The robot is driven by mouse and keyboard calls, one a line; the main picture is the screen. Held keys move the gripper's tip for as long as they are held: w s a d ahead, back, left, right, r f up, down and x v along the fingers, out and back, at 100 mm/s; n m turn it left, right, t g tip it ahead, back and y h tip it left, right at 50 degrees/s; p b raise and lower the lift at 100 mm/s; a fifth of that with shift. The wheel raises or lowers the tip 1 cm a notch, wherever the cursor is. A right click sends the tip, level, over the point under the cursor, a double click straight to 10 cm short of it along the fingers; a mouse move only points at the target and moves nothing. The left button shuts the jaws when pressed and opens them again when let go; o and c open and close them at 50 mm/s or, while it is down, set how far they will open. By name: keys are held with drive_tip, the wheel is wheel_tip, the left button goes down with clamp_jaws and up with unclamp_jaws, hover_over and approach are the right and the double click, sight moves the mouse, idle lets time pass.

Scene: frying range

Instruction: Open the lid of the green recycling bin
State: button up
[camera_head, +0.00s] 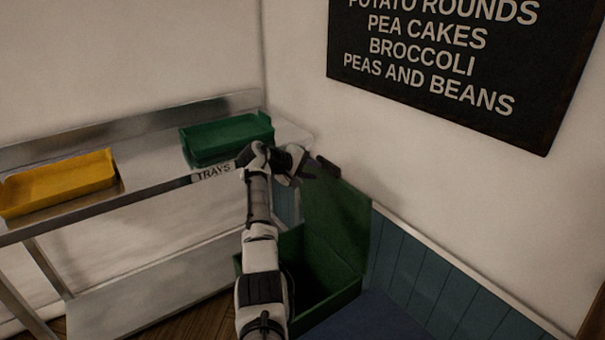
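The green recycling bin (338,302) stands on the floor in the corner, right of the metal table. Its lid (337,231) is raised, standing upright toward the wall at the back, and the dark inside of the bin shows. My gripper (311,173) is by the top left corner of the lid. I cannot tell whether it touches the lid or whether its fingers are open.
A metal table (150,184) with a "TRAYS" label stands at left. It holds green trays (228,138) close behind my wrist and a yellow tray (58,182). A menu board (450,60) hangs on the wall. Blue panelling (432,282) runs along the right wall.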

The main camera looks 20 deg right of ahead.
drive_tip(key=shift+o, duration=1)
drive_tip(key=shift+s+r, duration=0.1)
drive_tip(key=shift+r, duration=0.1)
drive_tip(key=a+r+p, duration=0.4)
drive_tip(key=r, duration=1.1)
drive_tip(key=shift+s+r, duration=0.15)
drive_tip(key=shift+s, duration=0.2)
drive_tip(key=b+v, duration=0.4)
drive_tip(key=v, duration=0.9)
drive_tip(key=shift+a+r+b, duration=0.2)
drive_tip(key=shift+a+b, duration=0.1)
drive_tip(key=shift+b, duration=0.1)
drive_tip(key=shift+s, duration=0.1)
